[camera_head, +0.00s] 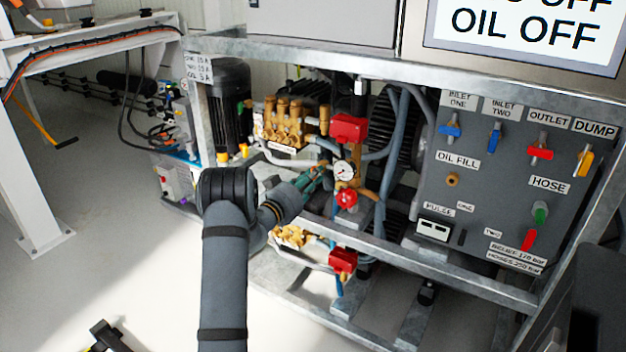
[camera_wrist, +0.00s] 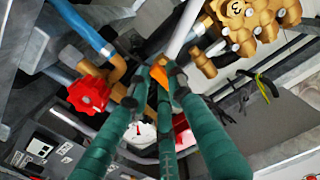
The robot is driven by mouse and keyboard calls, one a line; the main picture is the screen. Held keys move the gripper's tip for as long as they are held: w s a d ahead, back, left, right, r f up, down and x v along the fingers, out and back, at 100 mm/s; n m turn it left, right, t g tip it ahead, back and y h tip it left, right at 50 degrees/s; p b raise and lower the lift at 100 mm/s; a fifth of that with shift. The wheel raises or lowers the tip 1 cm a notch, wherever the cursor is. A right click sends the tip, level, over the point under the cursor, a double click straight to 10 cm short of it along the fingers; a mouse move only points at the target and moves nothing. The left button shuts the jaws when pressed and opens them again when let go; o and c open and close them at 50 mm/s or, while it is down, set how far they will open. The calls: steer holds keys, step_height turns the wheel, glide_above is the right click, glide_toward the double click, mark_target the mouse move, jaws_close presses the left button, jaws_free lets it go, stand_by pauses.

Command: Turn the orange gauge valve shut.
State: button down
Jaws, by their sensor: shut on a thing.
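The orange gauge valve handle (camera_wrist: 161,76) shows as a small orange piece between the fingertips in the wrist view. My gripper (camera_wrist: 160,82) has green fingers closed around it; the fingertips hide part of the handle and its stem. In the head view my gripper (camera_head: 318,176) reaches into the pump frame, just left of the white-faced gauge (camera_head: 344,173). The gauge also shows behind the fingers in the wrist view (camera_wrist: 141,132), partly hidden. I cannot make out the orange handle clearly in the head view.
A red handwheel (camera_head: 347,198) sits just below the gauge, close to my fingers. Red blocks (camera_head: 349,128) and brass pump heads (camera_head: 284,122) crowd the space. A steel frame rail (camera_head: 400,255) crosses in front. The valve panel (camera_head: 475,190) stands at right.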

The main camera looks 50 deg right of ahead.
steer(key=c, duration=1.6)
jaws_free()
steer(key=shift+o, duration=0.2)
steer(key=shift+a, duration=0.1)
steer(key=s+a, duration=0.1)
steer(key=a, duration=1)
steer(key=shift+a, duration=0.35)
steer(key=w+d, duration=0.1)
steer(key=d, duration=1.1)
steer(key=shift+p, duration=0.35)
steer(key=shift+a, duration=0.1)
